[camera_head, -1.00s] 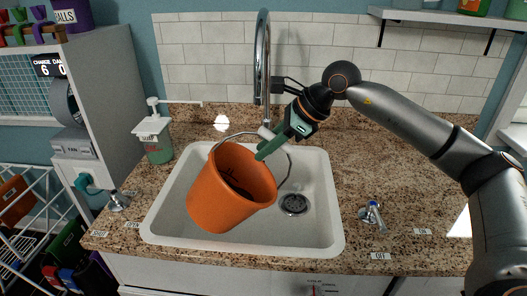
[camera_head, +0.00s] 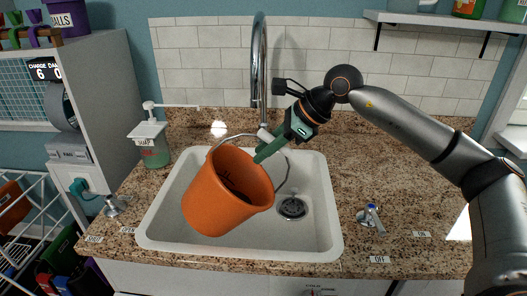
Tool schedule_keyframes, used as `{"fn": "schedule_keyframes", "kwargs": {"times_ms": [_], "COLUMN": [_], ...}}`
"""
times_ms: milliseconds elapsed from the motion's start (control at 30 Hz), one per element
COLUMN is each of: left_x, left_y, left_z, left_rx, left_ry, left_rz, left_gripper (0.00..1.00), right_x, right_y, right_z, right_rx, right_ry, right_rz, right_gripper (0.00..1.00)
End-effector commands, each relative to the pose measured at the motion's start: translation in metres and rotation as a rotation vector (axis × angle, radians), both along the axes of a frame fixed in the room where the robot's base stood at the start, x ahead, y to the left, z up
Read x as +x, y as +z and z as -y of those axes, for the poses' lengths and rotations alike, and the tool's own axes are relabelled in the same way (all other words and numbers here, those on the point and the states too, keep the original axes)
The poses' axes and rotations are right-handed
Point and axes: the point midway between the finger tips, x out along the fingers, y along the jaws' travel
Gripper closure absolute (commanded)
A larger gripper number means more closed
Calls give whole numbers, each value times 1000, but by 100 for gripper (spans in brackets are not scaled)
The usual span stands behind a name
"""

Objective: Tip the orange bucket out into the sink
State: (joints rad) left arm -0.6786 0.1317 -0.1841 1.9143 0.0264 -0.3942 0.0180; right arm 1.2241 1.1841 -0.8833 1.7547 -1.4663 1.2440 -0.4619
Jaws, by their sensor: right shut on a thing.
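The orange bucket (camera_head: 222,200) hangs tilted over the white sink (camera_head: 318,225), its mouth facing up and to the right. Something dark shows inside it, too shadowed to name. Its wire handle (camera_head: 283,179) arcs behind and right of the rim. My right gripper (camera_head: 264,150), with green fingers, is shut at the bucket's handle and rim, reaching in from the upper right. The exact contact is partly hidden. The sink's round drain (camera_head: 292,208) is visible to the right of the bucket. My left gripper is not in view.
A tall chrome faucet (camera_head: 259,75) rises behind the sink, close to my right gripper. A soap pump bottle (camera_head: 150,145) stands on the granite counter (camera_head: 400,185) at the left. Small taps (camera_head: 371,214) sit on both sides of the sink. The right counter is mostly clear.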

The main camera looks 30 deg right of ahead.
Motion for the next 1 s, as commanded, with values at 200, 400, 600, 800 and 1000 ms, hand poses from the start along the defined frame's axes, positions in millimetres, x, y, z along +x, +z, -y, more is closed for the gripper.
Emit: {"fn": "schedule_keyframes", "kwargs": {"times_ms": [200,400,600,800,1000], "left_x": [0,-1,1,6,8], "left_y": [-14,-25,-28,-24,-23], "left_z": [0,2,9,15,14], "left_rx": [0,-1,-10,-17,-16], "left_ry": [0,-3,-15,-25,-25], "left_rz": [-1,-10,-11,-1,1], "left_gripper": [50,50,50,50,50], "right_x": [-2,-4,-5,-6,-6], "right_y": [0,1,2,4,5], "right_z": [4,8,10,12,12], "right_rx": [36,69,95,107,109], "right_ry": [-2,-3,-2,-1,-1], "right_rz": [25,44,58,66,67], "right_gripper": [100,100,100,100,100]}}
